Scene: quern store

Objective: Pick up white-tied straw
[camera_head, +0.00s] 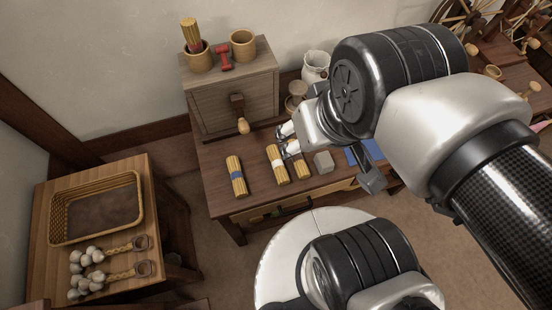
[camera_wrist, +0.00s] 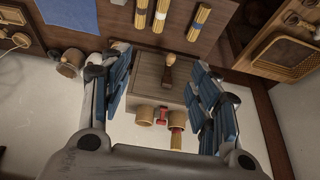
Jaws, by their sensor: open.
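The white-tied straw (camera_head: 278,164) is a tan bundle with a white band, lying on the wooden table between two other straw bundles. It also shows at the top of the wrist view (camera_wrist: 160,16). My gripper (camera_head: 286,140) is open and empty, just behind and above the bundles in the head view, apart from them. In the wrist view, its two blue-padded fingers (camera_wrist: 158,62) are spread wide, with the wooden cabinet between them and the straw beyond. The blue-tied straw (camera_head: 236,176) lies to the left; another straw bundle (camera_head: 299,166) lies close on the right, its tie hard to make out.
A wooden cabinet (camera_head: 232,96) with a protruding handle stands behind the straw, bearing cups and a red spool. A grey block (camera_head: 324,162) and a blue cloth (camera_head: 364,152) lie to the right. A basket tray (camera_head: 56,221) and garlic braids (camera_head: 120,275) rest on a separate left table.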

